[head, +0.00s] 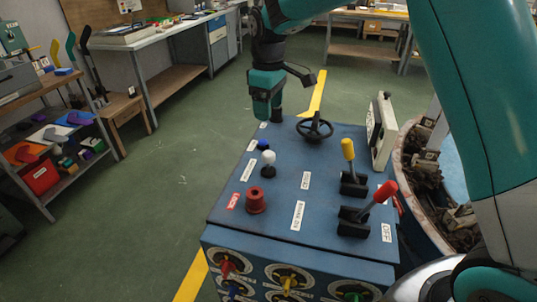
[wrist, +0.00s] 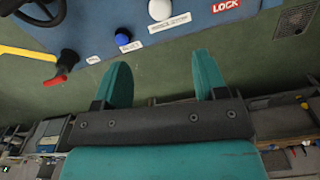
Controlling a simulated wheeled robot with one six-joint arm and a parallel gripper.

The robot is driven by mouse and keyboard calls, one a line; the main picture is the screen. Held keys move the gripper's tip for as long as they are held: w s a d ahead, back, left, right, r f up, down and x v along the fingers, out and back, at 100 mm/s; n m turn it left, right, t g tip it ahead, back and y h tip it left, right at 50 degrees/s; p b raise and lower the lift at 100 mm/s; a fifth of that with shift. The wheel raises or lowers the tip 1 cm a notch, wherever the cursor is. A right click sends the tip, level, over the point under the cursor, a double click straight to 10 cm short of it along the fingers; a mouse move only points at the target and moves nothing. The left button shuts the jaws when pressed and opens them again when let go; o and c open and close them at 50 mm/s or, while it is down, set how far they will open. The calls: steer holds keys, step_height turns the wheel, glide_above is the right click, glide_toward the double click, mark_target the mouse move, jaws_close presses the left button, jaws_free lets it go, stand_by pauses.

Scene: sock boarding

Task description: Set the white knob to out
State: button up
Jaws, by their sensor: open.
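The white knob (head: 268,157) is a round white ball on a short dark stem, on the top of the blue console (head: 278,223), left of its middle. A white label strip (head: 248,170) lies beside it; I cannot read its words. The white knob also shows at the top of the wrist view (wrist: 160,9), with its label strip below it. My gripper (head: 262,118) is above the far left edge of the console, beyond the knob and apart from it. In the wrist view my gripper (wrist: 160,80) has its two teal fingers wide apart with nothing between them.
A blue knob (head: 263,145) stands close behind the white one. A red knob (head: 255,199) by the LOCK label is nearer. A black handwheel (head: 315,126), a yellow lever (head: 348,150) and a red lever (head: 384,192) stand to the right.

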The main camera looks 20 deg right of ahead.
mark_target(269, 153)
step_height(269, 153, down, 15)
steer(key=shift+r+p, duration=0.1)
steer(key=shift+p, duration=0.25)
jaws_close()
step_height(269, 153, up, 3)
steer(key=shift+r+p, duration=0.1)
steer(key=shift+p, duration=1)
jaws_free()
